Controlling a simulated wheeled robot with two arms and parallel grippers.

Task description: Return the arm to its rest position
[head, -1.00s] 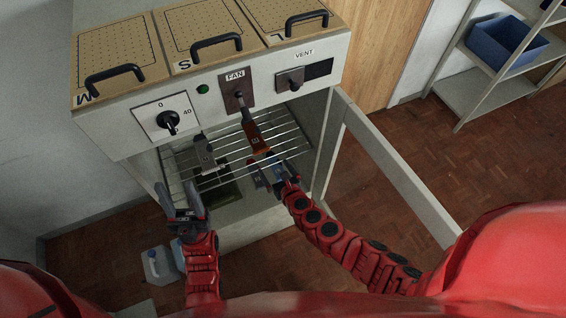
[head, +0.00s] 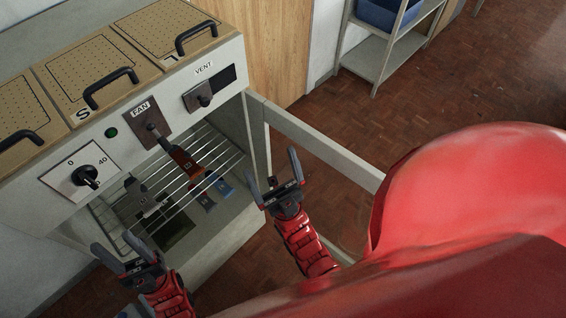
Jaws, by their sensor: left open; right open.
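My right gripper (head: 272,168) is open and empty, in front of the cabinet's right side and apart from the rack. My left gripper (head: 113,245) is open and empty, low at the left near the rack's front corner. The FAN switch (head: 150,122) has a dark lever pointing down. An orange-red strip (head: 185,160) begins at that lever's tip and runs down over the rack, with a blue part (head: 222,187) near its lower end. I cannot tell whether the strip is fastened to the lever. A grey strip-like piece (head: 138,192) hangs below the dial (head: 86,176).
The wire rack (head: 165,205) juts from the open cabinet. An open door frame (head: 320,140) stands right of my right gripper. Lids with black handles (head: 110,88) and a VENT switch (head: 202,98) are above. Shelving with a blue bin (head: 388,14) is behind. Floor at right is clear.

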